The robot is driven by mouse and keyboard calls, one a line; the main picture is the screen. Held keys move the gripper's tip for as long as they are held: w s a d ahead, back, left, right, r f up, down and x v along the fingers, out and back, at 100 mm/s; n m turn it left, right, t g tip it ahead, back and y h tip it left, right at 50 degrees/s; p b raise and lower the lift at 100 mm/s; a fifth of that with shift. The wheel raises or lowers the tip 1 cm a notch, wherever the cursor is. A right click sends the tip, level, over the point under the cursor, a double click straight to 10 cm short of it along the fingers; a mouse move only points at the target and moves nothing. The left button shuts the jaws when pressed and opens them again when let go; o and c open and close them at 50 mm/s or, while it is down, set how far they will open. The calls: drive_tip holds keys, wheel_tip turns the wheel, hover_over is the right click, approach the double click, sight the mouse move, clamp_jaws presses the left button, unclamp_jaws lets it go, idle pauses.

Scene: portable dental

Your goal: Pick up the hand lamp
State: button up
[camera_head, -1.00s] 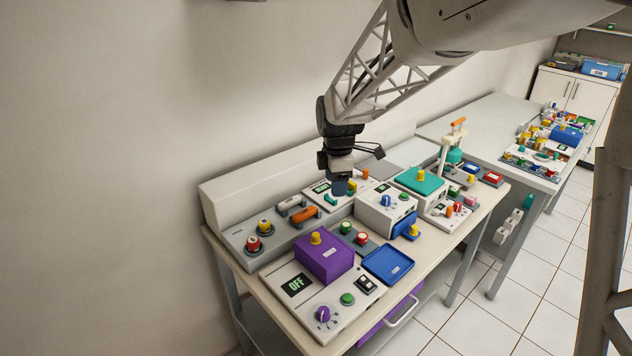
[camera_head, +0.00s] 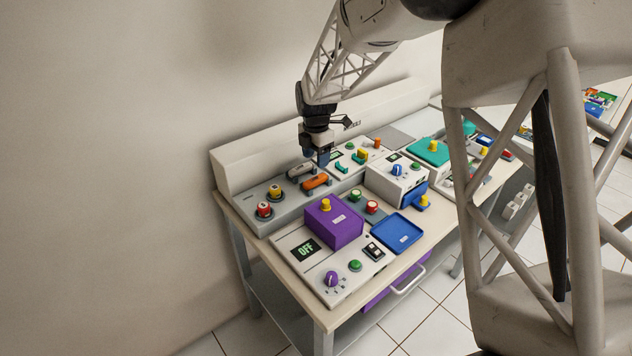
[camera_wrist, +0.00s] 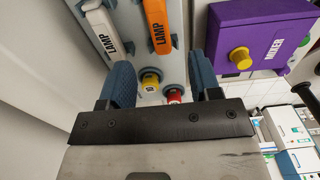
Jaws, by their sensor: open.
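Two bar-shaped pieces marked LAMP lie side by side on the grey panel at the back left of the bench. One is orange (camera_head: 316,182) and one is white-grey (camera_head: 299,171). In the wrist view the orange lamp (camera_wrist: 157,25) and the white lamp (camera_wrist: 103,32) show at the top, beyond the fingertips. I cannot tell from the frames which one is the hand lamp. My gripper (camera_head: 322,160) is above and just behind the orange lamp, apart from it. In the wrist view my gripper (camera_wrist: 160,65) has its blue fingers spread with nothing between them.
A red knob (camera_wrist: 173,95) and a yellow knob (camera_wrist: 150,80) stand on the same panel. A purple mixer box (camera_head: 333,222) stands in front of the lamps. A white box with a blue knob (camera_head: 396,177) stands to the right. A blue tray (camera_head: 397,232) lies at the front.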

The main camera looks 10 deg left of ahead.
sight(316, 178)
drive_tip(key=shift+f, duration=1.3)
drive_tip(key=shift+w+f, duration=0.15)
drive_tip(key=shift+f, duration=2.45)
drive_tip(key=c, duration=1)
drive_tip(key=shift+r, duration=0.1)
drive_tip(key=shift+r, duration=4.95)
